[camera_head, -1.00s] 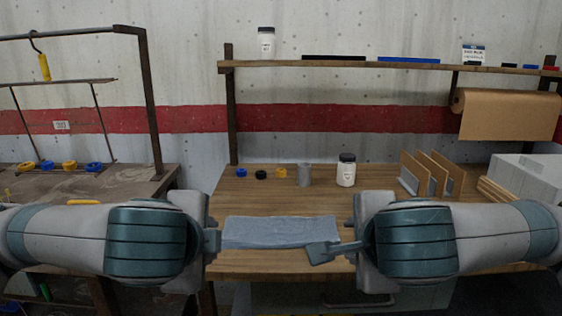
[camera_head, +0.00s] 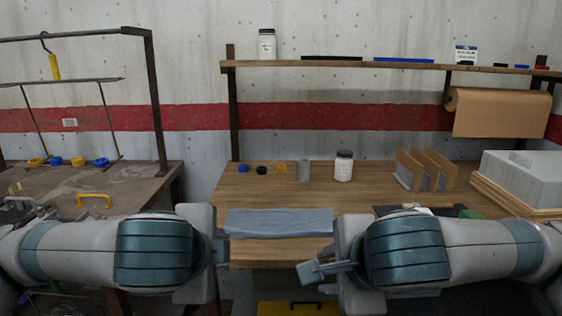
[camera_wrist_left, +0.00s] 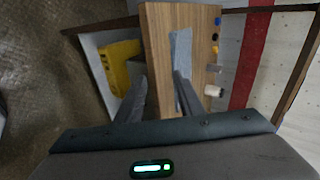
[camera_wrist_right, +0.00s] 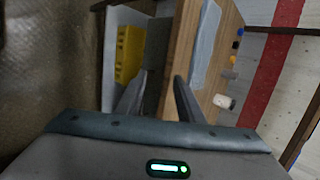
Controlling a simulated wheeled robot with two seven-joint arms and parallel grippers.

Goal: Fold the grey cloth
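The grey cloth (camera_head: 280,223) lies as a flat, narrow bluish-grey strip near the front of the wooden table (camera_head: 285,252). It also shows in the left wrist view (camera_wrist_left: 181,52) and the right wrist view (camera_wrist_right: 203,45). My left gripper (camera_wrist_left: 160,78) is open, its fingers apart with nothing between them. In the head view it is at the cloth's left end; I cannot tell whether it touches. My right gripper (camera_wrist_right: 161,74) is open and empty, at the table's front edge, in front of the cloth's right end and apart from it.
Behind the cloth stand small coloured rings, a grey cup (camera_head: 304,171) and a white jar (camera_head: 344,166). Upright panels (camera_head: 425,172) and a grey box (camera_head: 520,178) are at right. A yellow container (camera_wrist_right: 129,52) is below the table. Bare wood lies behind the cloth.

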